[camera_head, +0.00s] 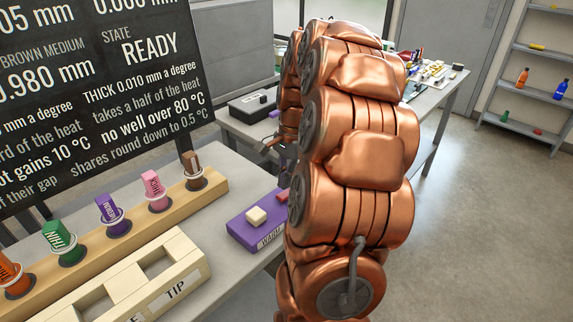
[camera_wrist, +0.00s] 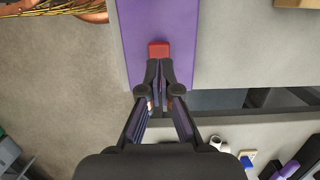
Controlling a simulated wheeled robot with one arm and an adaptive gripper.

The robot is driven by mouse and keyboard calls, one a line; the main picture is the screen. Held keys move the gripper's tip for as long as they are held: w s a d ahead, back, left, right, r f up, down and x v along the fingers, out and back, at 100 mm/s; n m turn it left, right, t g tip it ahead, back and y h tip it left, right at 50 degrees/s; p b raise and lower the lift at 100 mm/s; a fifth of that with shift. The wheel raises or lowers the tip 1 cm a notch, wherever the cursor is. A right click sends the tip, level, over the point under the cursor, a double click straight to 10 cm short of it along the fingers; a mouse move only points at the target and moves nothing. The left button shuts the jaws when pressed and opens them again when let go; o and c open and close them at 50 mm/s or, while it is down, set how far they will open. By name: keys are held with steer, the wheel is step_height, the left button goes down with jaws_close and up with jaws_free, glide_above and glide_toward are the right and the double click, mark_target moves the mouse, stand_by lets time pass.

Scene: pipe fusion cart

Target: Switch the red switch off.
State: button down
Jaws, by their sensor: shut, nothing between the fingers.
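The red switch (camera_wrist: 158,49) is a small red block on a purple box (camera_wrist: 185,25) in the wrist view. My gripper (camera_wrist: 160,68) is shut and empty, its fingertips right beside the red switch in the picture; whether they touch it I cannot tell. In the head view, the purple box (camera_head: 243,234) lies on the grey table, with a cream block and a label reading "WARM" on it. A bit of red (camera_head: 282,196) shows at its far end, partly hidden by my copper arm. My gripper's fingertips are not clear in the head view.
A wooden rack (camera_head: 130,239) with several coloured labelled plugs stands left of the purple box. A cream tray (camera_head: 172,272) labelled "TIP" is in front. A dark display board (camera_head: 90,90) reads "READY". A second table (camera_head: 425,110) with clutter stands behind.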

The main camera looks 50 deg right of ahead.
mark_target(282, 196)
steer(key=shift+a+f, duration=0.2)
steer(key=shift+f, duration=0.9)
steer(key=shift+f, duration=0.1)
steer(key=shift+a+f+h+b, duration=0.25)
steer(key=shift+f+h+b, duration=0.15)
steer(key=shift+b, duration=0.15)
steer(key=shift+r, duration=0.2)
steer(key=shift+d, duration=0.2)
steer(key=shift+d+r, duration=0.15)
steer(key=shift+d, duration=0.55)
